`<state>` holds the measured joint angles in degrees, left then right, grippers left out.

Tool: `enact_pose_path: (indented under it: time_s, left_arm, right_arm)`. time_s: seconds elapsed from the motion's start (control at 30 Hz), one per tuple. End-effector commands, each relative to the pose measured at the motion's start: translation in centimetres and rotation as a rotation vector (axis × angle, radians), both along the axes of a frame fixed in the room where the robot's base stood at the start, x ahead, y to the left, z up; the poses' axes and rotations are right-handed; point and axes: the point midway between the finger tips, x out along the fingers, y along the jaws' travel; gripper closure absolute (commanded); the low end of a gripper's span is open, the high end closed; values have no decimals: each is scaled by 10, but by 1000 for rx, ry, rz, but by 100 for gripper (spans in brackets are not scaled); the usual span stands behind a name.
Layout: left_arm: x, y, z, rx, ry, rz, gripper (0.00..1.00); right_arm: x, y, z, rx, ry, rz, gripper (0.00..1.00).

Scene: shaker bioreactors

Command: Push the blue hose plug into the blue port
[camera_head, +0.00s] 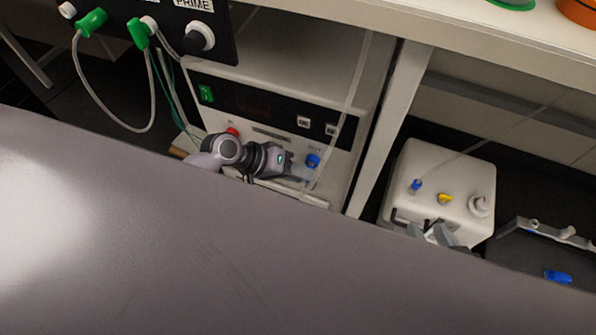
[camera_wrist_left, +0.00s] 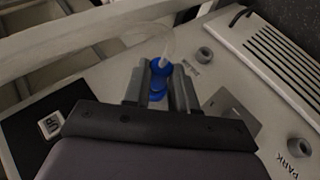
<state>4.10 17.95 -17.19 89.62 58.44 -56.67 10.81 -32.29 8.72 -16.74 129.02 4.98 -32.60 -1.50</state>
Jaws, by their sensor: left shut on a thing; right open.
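The blue hose plug (camera_wrist_left: 161,67) is between the two fingers of my left gripper (camera_wrist_left: 162,84) in the left wrist view, with a clear hose rising from it. More blue, seemingly the blue port (camera_wrist_left: 155,96), shows just below the plug between the fingers. I cannot tell whether the plug is inside it or only over it. In the head view my left gripper (camera_head: 299,170) is at the device's front panel, beside a blue piece (camera_head: 312,160); plug and port cannot be told apart there. My right gripper (camera_head: 436,234) is open and empty in front of the white canister.
The white canister (camera_head: 444,180) has blue and yellow fittings on top. A red fitting (camera_head: 232,132) sits on the panel left of my left gripper. Green connectors with hoses (camera_head: 91,22) hang at upper left. A large grey surface (camera_head: 250,260) fills the foreground.

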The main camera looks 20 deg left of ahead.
Motion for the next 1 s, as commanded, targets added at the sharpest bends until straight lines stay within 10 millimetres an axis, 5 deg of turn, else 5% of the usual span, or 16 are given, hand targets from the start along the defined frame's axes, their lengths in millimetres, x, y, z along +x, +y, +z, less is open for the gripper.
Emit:
enact_pose_path:
  time_s: [0.93, 0.97, 1.0]
  left_arm:
    - [12, 0, 0, -1, -1, 0, 100]
    - [12, 0, 0, -1, -2, 1, 67]
    - [12, 0, 0, -1, -2, 1, 54]
  right_arm:
    - [0, 0, -2, 0, -2, -1, 57]
    - [0, 0, -2, 0, -2, -1, 57]
    - [0, 0, -2, 1, -2, 0, 57]
